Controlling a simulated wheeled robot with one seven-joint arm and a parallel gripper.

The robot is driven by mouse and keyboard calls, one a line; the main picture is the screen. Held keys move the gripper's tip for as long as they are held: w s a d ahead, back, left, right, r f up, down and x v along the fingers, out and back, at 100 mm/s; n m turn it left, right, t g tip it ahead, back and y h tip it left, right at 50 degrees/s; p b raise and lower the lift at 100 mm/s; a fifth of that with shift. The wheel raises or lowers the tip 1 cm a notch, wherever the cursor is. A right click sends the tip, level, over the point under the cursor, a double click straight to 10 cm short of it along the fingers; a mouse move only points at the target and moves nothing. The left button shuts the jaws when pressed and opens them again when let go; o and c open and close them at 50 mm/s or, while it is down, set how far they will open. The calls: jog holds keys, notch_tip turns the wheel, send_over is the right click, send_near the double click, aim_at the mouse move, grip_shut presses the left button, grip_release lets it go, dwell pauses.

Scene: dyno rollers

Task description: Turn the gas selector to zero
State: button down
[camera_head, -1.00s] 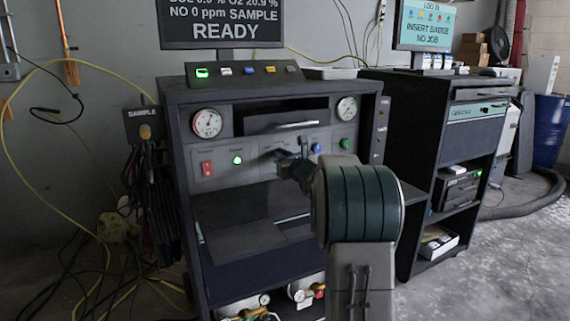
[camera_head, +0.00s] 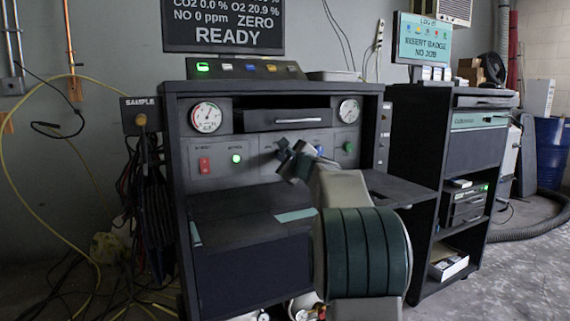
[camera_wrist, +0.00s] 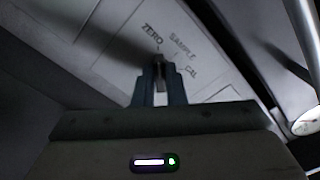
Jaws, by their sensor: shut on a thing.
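The gas selector (camera_wrist: 159,60) is a small knob on a light panel with the printed words ZERO, SAMPLE and CAL around it. My gripper (camera_wrist: 160,74) is shut on the selector, one finger on each side. In the head view my gripper (camera_head: 286,152) reaches the cabinet's front panel and the selector is mostly hidden behind it. The knob's exact pointing direction is hard to tell. The monitor (camera_head: 222,25) above the cabinet reads "NO 0 ppm ZERO" and "READY".
A shelf (camera_head: 235,225) juts out below. A second cabinet (camera_head: 430,180) stands at right.

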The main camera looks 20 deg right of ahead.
dwell(0.3)
jog(key=c, duration=1.5)
grip_release()
jog(key=s, duration=1.3)
jog(key=shift+s+d, duration=0.25)
jog(key=shift+s, duration=0.15)
